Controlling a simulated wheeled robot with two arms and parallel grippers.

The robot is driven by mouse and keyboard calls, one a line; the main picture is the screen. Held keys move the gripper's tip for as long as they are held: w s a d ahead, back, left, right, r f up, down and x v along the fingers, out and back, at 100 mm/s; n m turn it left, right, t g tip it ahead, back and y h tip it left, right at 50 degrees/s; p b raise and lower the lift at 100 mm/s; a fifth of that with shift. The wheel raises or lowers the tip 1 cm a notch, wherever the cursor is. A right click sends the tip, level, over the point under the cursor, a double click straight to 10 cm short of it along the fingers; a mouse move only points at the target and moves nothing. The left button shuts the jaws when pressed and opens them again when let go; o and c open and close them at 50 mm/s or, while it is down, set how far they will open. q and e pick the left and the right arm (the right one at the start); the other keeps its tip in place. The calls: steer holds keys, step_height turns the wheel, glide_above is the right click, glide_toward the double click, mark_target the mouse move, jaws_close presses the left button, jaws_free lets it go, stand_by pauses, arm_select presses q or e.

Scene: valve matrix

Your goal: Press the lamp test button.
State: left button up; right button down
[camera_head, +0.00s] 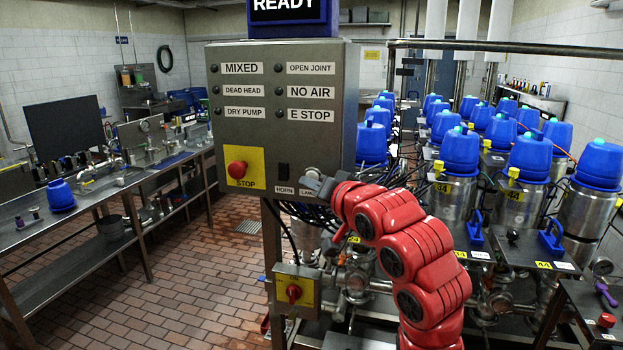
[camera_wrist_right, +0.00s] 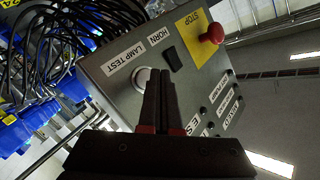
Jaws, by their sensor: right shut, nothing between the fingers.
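The grey control panel (camera_head: 230,150) stands in the middle of the head view. Its "LAMP TEST" label (camera_wrist_right: 124,57) reads clearly in the wrist view, with a round pale button (camera_wrist_right: 141,78) beside it. My left gripper is not in view.
A black switch (camera_head: 283,171) labelled "HORN" sits just left of the gripper. Left of that is the red stop button (camera_head: 238,169) on a yellow plate. Blue-topped valves (camera_head: 530,153) crowd the right.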

steer(key=shift+w, duration=0.1)
stand_by(0.8)
steer(key=shift+w+d+b, duration=0.1)
steer(key=shift+w+b, duration=0.25)
steer(key=shift+b, duration=0.05)
steer(key=shift+w+d, duration=0.2)
steer(key=shift+w, duration=0.15)
stand_by(0.7)
steer(key=shift+s+b, duration=0.1)
steer(key=shift+b, duration=0.25)
steer(key=shift+s+a+b, duration=0.3)
steer(key=shift+s+b, duration=0.2)
steer(key=shift+s, duration=0.15)
steer(key=shift+s, duration=0.1)
